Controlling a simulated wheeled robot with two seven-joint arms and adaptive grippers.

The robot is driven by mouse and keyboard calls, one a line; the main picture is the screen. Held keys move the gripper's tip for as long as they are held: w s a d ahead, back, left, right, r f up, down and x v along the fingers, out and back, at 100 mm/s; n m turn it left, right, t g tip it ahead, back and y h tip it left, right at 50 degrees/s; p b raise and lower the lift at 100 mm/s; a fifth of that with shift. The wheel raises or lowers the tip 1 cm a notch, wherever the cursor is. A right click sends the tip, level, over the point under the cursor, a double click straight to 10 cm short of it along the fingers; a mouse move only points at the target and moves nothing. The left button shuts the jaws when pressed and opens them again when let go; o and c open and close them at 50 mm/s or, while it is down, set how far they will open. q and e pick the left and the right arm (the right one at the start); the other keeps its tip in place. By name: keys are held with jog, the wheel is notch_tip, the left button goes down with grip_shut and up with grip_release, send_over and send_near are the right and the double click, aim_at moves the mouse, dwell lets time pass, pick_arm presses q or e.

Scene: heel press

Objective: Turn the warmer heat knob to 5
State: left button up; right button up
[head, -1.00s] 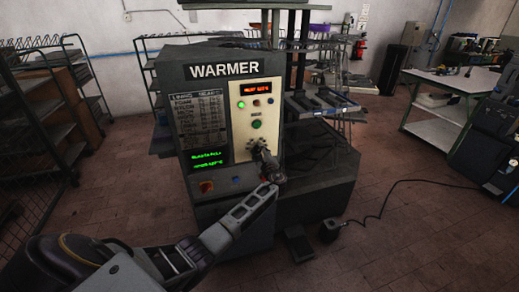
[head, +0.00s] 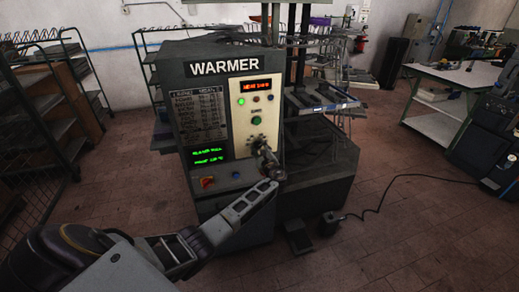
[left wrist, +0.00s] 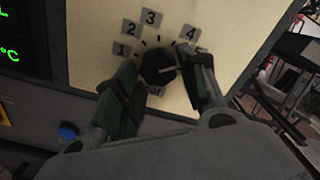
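The warmer (head: 225,190) is a dark grey machine with a cream control panel (head: 240,108). In the left wrist view, the round black heat knob (left wrist: 158,66) sits on this panel (left wrist: 95,65), ringed by number tags. Tags 1, 2, 3 and 4 show; a tag at the right is partly hidden by a finger. The knob's pale pointer mark points right, slightly up. My left gripper (left wrist: 165,75) has one finger on each side of the knob, with narrow gaps visible. My right gripper is not in view.
A blue button (left wrist: 68,131) lies below the panel. An emergency-type red switch (head: 207,183) is on the lower ledge. A pedal (head: 299,237) and a cable are on the floor at the right. Racks (head: 40,110) stand at the left, a worktable (head: 455,80) at the right.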

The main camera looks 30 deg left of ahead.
pick_arm(q)
jog(key=shift+o, duration=0.9)
jog(key=v, duration=1.2)
jog(key=shift+w+n, duration=0.1)
jog(key=shift+n, duration=0.2)
